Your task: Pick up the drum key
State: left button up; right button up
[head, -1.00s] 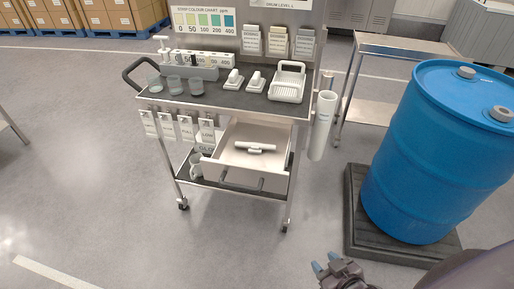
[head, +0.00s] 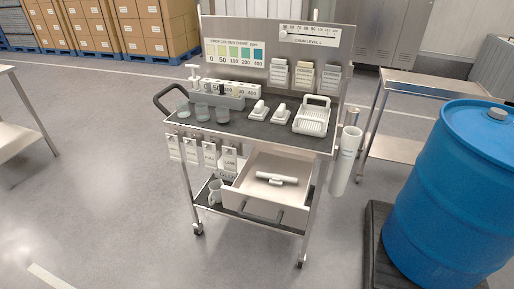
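Neither of my grippers shows in the head view now.
The cart top (head: 235,122) holds cups, a strip rack, small white items and a white basket. A blue drum (head: 448,195) on a dark pallet (head: 372,240) stands at the right. A steel table (head: 398,150) is behind it. The floor left and in front of the cart is clear.

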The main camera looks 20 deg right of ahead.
aim_at(275, 179)
jog(key=z, duration=0.55)
jog(key=j+z, duration=0.15)
jog(key=z, duration=0.2)
jog(key=i+j+z, duration=0.1)
jog(key=z, duration=0.25)
jog(key=j+z, duration=0.85)
jog(key=j, duration=0.2)
jog(key=k+j+z, duration=0.1)
jog(key=j, duration=0.35)
jog(key=k+j+z, duration=0.1)
jog(key=j, duration=0.3)
